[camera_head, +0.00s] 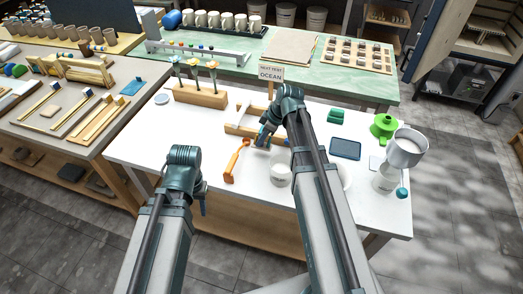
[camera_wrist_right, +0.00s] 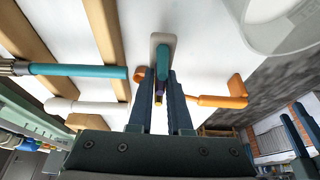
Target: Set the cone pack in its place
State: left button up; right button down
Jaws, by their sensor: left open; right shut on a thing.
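The cone pack (camera_wrist_right: 163,43) shows in the right wrist view as a pale grey rounded base with a teal piece, and purple and yellow tips between the fingers. My right gripper (camera_wrist_right: 161,88) is shut on it, over the white table (camera_head: 139,147). In the head view my right gripper (camera_head: 263,141) is beside the wooden rack, and I cannot make out the pack there. My left gripper (camera_head: 203,204) is open and empty near the table's front left. I cannot tell which spot is the pack's place.
An orange tool (camera_head: 235,160) lies left of my right gripper, and a white cup (camera_head: 280,174) stands in front. The wooden rack (camera_head: 240,124) holds tools.

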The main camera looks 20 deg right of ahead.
aim_at(262, 145)
jog(key=shift+f+b, duration=1.8)
jog(key=shift+f, duration=0.15)
jog(key=c, duration=0.8)
grip_release()
jog(key=shift+c, duration=0.2)
